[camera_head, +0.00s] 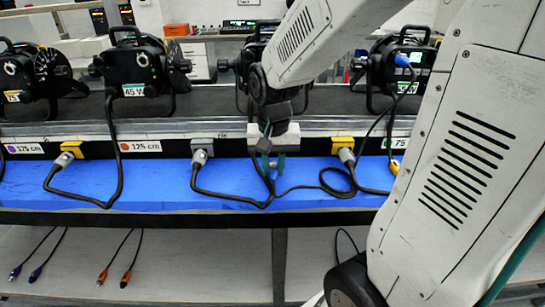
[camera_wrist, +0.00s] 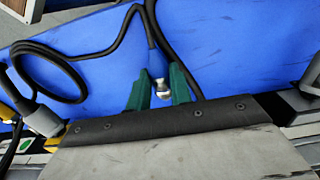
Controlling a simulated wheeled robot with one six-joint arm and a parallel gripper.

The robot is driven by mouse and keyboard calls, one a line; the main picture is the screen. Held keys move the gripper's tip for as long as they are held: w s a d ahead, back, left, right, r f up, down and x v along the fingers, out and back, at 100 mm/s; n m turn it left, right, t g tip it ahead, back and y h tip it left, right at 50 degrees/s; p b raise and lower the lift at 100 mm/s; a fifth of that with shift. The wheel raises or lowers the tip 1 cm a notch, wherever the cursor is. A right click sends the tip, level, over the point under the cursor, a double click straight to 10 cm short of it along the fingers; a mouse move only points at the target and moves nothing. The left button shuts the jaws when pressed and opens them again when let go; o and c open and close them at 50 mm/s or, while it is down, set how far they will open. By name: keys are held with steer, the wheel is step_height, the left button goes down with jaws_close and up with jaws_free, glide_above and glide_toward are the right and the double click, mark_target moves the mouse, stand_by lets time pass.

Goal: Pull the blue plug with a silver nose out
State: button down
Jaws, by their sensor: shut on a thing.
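The blue plug with a silver nose (camera_wrist: 155,62) is between the green fingers of my gripper (camera_wrist: 161,74) in the wrist view. My gripper is shut on it. The silver nose is bare and points back toward the palm; no socket is around it. A black cable runs from its far end over the blue surface. In the head view my gripper (camera_head: 275,166) is above the blue shelf, in front of the rail, and the plug is too small to make out there. Another blue plug (camera_head: 402,60) is at the back of the right lamp.
The blue shelf (camera_head: 140,183) carries looped black cables. Grey and yellow sockets, including a yellow one (camera_head: 342,144) with a grey plug, line the rail. Black par cans (camera_head: 140,75) stand behind. Orange and purple cable ends (camera_head: 103,276) hang below the shelf.

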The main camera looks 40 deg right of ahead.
mark_target(274, 169)
steer(key=shift+f, duration=0.2)
steer(key=c, duration=1.2)
jaws_free()
step_height(274, 169, up, 8)
steer(key=shift+f, duration=0.1)
steer(key=shift+s+a+f+n, duration=0.1)
steer(key=shift+s+n, duration=0.1)
steer(key=shift+n, duration=0.1)
steer(key=shift+s+a+r+n+t, duration=0.3)
steer(key=shift+s+a+n, duration=0.7)
steer(key=shift+s, duration=1.6)
steer(key=shift+s+a+r+n+t, duration=0.1)
steer(key=shift+s+a+r+n, duration=0.65)
steer(key=shift+s, duration=1.8)
steer(key=shift+s+a+r+n+t, duration=0.2)
steer(key=shift+s+a+n, duration=0.95)
steer(key=shift+s, duration=1.45)
